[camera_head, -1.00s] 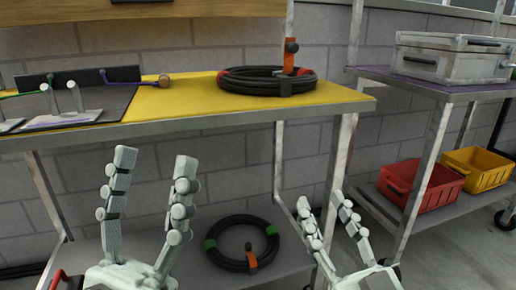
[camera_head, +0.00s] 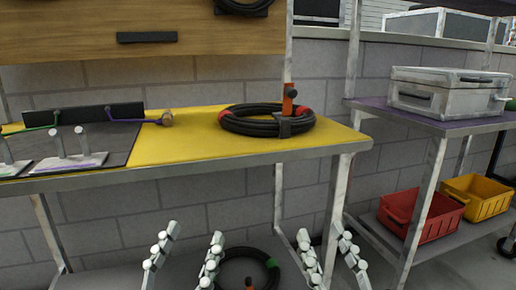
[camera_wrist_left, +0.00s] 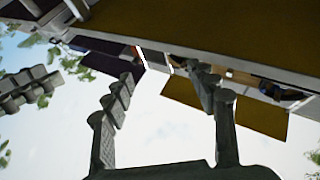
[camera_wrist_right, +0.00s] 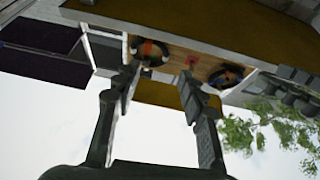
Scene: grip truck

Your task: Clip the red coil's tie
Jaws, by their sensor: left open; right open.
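A black coil with red bands (camera_head: 266,122) lies flat on the yellow bench top, towards its right end. An orange tie (camera_head: 288,98) with a dark knob stands up at the coil's right side, above a dark clip-like block. My left gripper (camera_head: 188,240) is open and empty, low in front of the bench. My right gripper (camera_head: 328,240) is open and empty to its right, also below the bench top's front edge. Both grippers also show open in their wrist views, the left (camera_wrist_left: 165,85) and the right (camera_wrist_right: 158,82), pointing at blurry, tilted surroundings.
A second coil with green bands (camera_head: 272,264) lies on the shelf below, partly hidden by my left gripper. The bench's front edge (camera_head: 180,168) is above both grippers. A grey case (camera_head: 450,90) and red (camera_head: 420,212) and yellow (camera_head: 482,196) bins are at right.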

